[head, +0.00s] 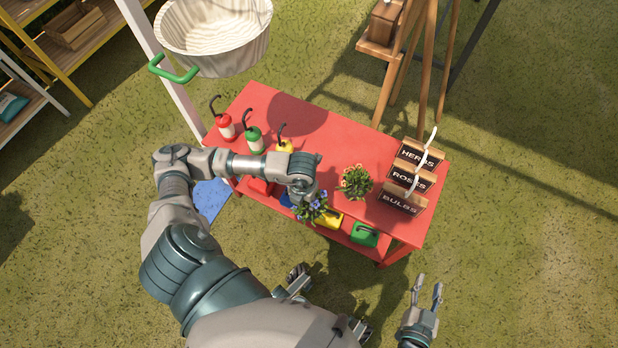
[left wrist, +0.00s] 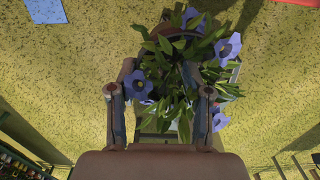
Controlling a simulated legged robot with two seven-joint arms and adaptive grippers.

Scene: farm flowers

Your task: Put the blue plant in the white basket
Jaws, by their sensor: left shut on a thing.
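The blue plant (head: 313,211), with violet-blue flowers and green leaves, is at the front edge of the red table in the head view. My left gripper (head: 303,194) is shut on it. In the left wrist view the blue plant (left wrist: 185,75) sits between the two fingers of my left gripper (left wrist: 163,88), and its leaves hide most of the grip. The white basket (head: 215,40), round with a green handle, is at the upper left, well away from the plant. My right gripper (head: 428,288) is at the lower right, empty, with its fingers apart.
The red table (head: 335,135) holds a red bottle (head: 226,127), a green bottle (head: 253,138), a yellow bottle (head: 284,146), another potted plant (head: 356,182) and labelled boxes (head: 409,180). Watering cans stand on its lower shelf. A wooden easel stands behind. The table's back middle is clear.

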